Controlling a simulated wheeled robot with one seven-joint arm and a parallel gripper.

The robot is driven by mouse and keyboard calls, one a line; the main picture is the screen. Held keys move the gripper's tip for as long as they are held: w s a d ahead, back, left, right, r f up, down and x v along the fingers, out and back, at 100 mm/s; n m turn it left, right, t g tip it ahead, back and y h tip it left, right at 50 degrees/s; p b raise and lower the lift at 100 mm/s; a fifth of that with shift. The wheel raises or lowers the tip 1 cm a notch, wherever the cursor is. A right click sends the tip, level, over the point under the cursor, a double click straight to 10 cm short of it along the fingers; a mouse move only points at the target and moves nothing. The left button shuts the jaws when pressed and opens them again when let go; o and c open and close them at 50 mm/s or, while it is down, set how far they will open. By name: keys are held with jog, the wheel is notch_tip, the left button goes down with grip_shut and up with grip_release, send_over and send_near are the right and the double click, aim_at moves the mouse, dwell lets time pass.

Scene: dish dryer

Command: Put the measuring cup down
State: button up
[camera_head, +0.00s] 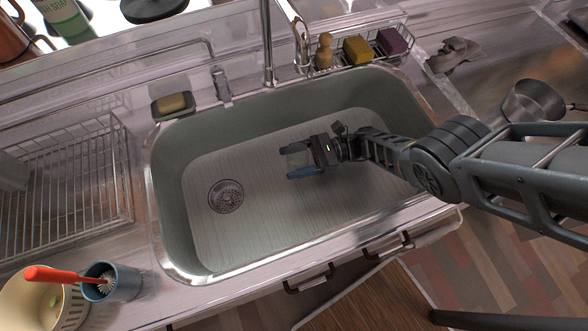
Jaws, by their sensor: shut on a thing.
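My gripper (289,163) is over the sink basin (235,245), right of the drain (226,196). Its two fingers point left and are shut on a small clear, greyish thing, which I take to be the measuring cup (299,158). The cup is see-through and partly hidden by the fingers, so its full outline is unclear. I cannot tell for sure whether it touches the sink floor or hangs above it.
A wire dish rack (72,185) stands left of the sink. A blue cup with a red-handled brush (62,275) is at the front left. The faucet (268,45) and a sponge caddy (355,62) are behind. A metal pan (533,101) sits on the right counter. The basin's left floor is clear.

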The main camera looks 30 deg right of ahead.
aim_at(294, 169)
jog(key=shift+f+b, duration=2.5)
jog(key=shift+f, duration=0.15)
jog(key=shift+f, duration=0.15)
jog(key=o, duration=1.2)
jog(key=shift+c, duration=0.2)
jog(key=shift+r, duration=0.25)
jog(key=b+v, duration=0.1)
jog(key=v, duration=0.5)
jog(key=shift+d+f, duration=0.1)
jog(key=shift+d, duration=0.05)
jog(key=shift+s+d, duration=0.2)
jog(key=shift+d, duration=0.35)
